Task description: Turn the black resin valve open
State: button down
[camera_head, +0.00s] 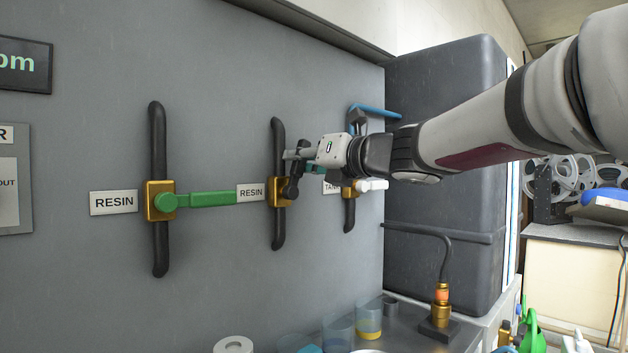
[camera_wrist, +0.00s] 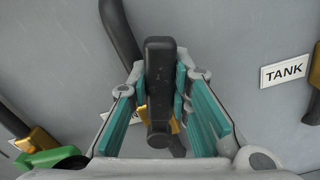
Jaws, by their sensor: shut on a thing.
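The black resin valve is the middle one on the grey wall, with a brass body (camera_head: 283,193) on a dark vertical pipe and a RESIN label (camera_head: 251,192) to its left. Its black lever handle (camera_head: 294,184) points up and leans slightly right, roughly along the pipe. My gripper (camera_head: 297,156) reaches it from the right and is shut on the lever near its upper end. In the wrist view the black lever (camera_wrist: 160,85) stands between the teal-padded fingers (camera_wrist: 162,75). The fingers hide part of the brass body there.
A green-handled valve (camera_head: 215,199), its lever horizontal, is to the left with its own RESIN label (camera_head: 114,202). To the right is a valve with a white handle (camera_head: 372,184), by a TANK label (camera_wrist: 285,71). A dark tank (camera_head: 440,130) stands behind my arm. Cups (camera_head: 338,331) stand on the bench below.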

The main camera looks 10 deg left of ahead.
jog(key=shift+s+a+r+n+b, duration=0.1)
jog(key=shift+s+a+n+b, duration=0.3)
jog(key=shift+n+b, duration=0.5)
jog(key=shift+s+a+n+b, duration=0.3)
jog(key=shift+s+n+b, duration=0.3)
jog(key=shift+n, duration=0.5)
jog(key=c, duration=1.4)
grip_release()
jog(key=shift+c, duration=0.2)
jog(key=shift+r, duration=0.1)
jog(key=v, duration=1.2)
